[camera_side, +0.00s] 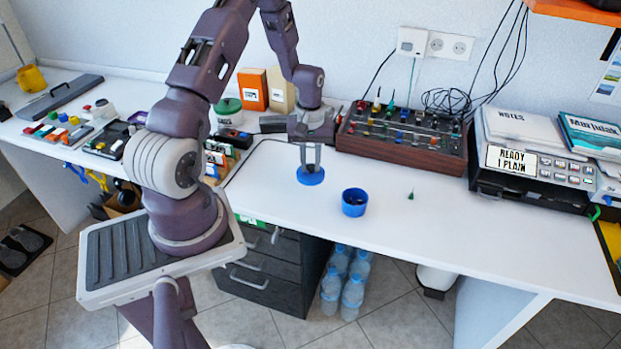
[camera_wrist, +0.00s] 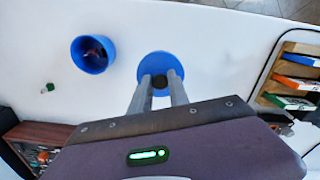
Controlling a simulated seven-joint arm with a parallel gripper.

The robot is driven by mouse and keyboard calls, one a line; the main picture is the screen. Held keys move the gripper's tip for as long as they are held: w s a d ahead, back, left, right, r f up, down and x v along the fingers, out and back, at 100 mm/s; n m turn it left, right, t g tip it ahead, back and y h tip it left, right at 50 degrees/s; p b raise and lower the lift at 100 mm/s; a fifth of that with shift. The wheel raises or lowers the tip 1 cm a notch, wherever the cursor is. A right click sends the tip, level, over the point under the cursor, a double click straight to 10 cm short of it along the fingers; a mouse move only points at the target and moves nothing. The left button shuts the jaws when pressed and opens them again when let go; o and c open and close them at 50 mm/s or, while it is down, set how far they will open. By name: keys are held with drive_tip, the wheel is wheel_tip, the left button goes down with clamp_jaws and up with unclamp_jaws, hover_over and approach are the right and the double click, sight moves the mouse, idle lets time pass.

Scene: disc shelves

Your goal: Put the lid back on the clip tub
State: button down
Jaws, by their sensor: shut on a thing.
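The clip tub (camera_side: 354,203) is a small blue open cup standing on the white desk. In the wrist view the tub (camera_wrist: 93,54) shows dark and reddish contents inside. The lid (camera_side: 311,177) is a blue disc to the left of the tub in the side view. My gripper (camera_side: 311,166) points down over the lid and is shut on its dark knob. In the wrist view the lid (camera_wrist: 160,66) lies beyond the fingertips, with the knob (camera_wrist: 160,81) between them. The lid is at or close to the desk top; I cannot tell whether it touches.
A small green pointed piece (camera_side: 411,194) lies right of the tub. A wooden-sided panel with knobs (camera_side: 402,142) stands behind. A black machine with a sign (camera_side: 530,160) is at the right. The desk front (camera_side: 450,240) is clear.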

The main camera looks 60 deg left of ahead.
sight(320, 174)
drive_tip(key=shift+w+d+r, duration=0.9)
drive_tip(key=shift+w+r, duration=0.1)
drive_tip(key=shift+r, duration=0.1)
drive_tip(key=w+d+r+n, duration=0.1)
drive_tip(key=w+d+n, duration=0.1)
drive_tip(key=w+d, duration=0.55)
drive_tip(key=shift+s+d+f, duration=0.2)
drive_tip(key=shift+f, duration=0.75)
drive_tip(key=shift+s+d+f, duration=0.2)
drive_tip(key=shift+s+f, duration=0.05)
drive_tip(key=shift+f, duration=0.75)
drive_tip(key=shift+s+d+f, duration=0.2)
drive_tip(key=shift+f, duration=0.75)
drive_tip(key=shift+f, duration=0.15)
drive_tip(key=c, duration=1.2)
unclamp_jaws()
drive_tip(key=shift+o, duration=0.6)
